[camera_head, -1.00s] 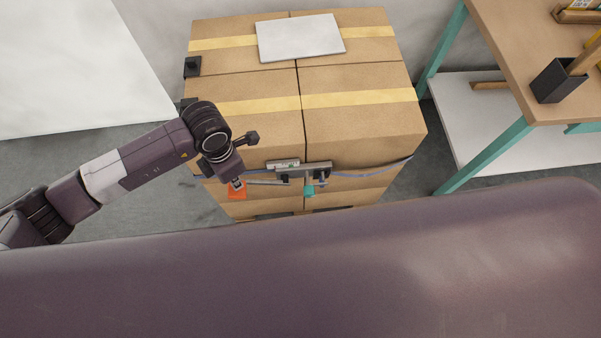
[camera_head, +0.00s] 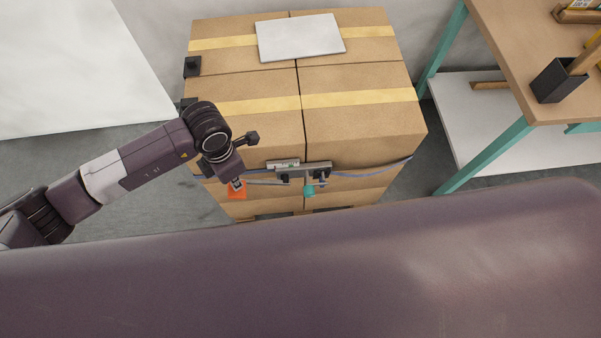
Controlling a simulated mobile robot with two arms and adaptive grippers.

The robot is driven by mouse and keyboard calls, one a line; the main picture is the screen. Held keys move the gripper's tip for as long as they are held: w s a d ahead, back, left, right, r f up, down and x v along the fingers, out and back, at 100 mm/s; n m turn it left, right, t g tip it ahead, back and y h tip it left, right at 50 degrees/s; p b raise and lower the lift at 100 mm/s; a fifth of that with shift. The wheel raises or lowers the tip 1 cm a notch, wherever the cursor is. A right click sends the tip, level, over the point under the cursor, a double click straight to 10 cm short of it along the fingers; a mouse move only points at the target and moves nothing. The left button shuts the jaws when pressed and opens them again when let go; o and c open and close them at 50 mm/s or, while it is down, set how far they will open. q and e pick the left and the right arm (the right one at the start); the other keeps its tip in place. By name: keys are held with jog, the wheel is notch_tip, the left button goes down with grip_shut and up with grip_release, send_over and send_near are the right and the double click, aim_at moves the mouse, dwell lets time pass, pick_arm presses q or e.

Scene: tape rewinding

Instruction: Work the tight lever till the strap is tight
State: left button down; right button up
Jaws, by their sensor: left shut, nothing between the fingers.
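A strap tensioner (camera_head: 303,168) sits on the front face of the stacked cartons, on a blue strap (camera_head: 370,171) that runs around them. A long lever with an orange end (camera_head: 236,194) points left from the tensioner. A shorter teal-ended lever (camera_head: 309,190) hangs below it. My left gripper (camera_head: 238,184) is shut with nothing between its fingers. Its tips are at the orange end, overlapping it in the picture; whether they touch it I cannot tell. My right gripper is not in view. A small light scale with a green mark (camera_head: 283,164) lies on the tensioner's left.
The cartons (camera_head: 350,120) stand in the middle, with a white sheet (camera_head: 300,37) on top and black corner pieces (camera_head: 192,66) on their left edge. A teal-legged workbench (camera_head: 505,50) stands at the right. Grey floor is clear left of the stack.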

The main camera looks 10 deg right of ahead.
aim_at(241, 192)
pick_arm(q)
jog(key=shift+f+b, duration=2.25)
jog(key=shift+f, duration=0.35)
jog(key=shift+f+b, duration=0.55)
jog(key=shift+f, duration=0.1)
jog(key=shift+f+b, duration=0.35)
jog(key=shift+f, duration=0.05)
jog(key=shift+f+b, duration=0.9)
jog(key=shift+f, duration=0.15)
jog(key=shift+f+b, duration=0.4)
jog(key=shift+f, duration=0.05)
notch_tip(241, 192, up, 11)
jog(key=p, duration=0.7)
jog(key=shift+f, duration=0.2)
jog(key=shift+f, duration=0.1)
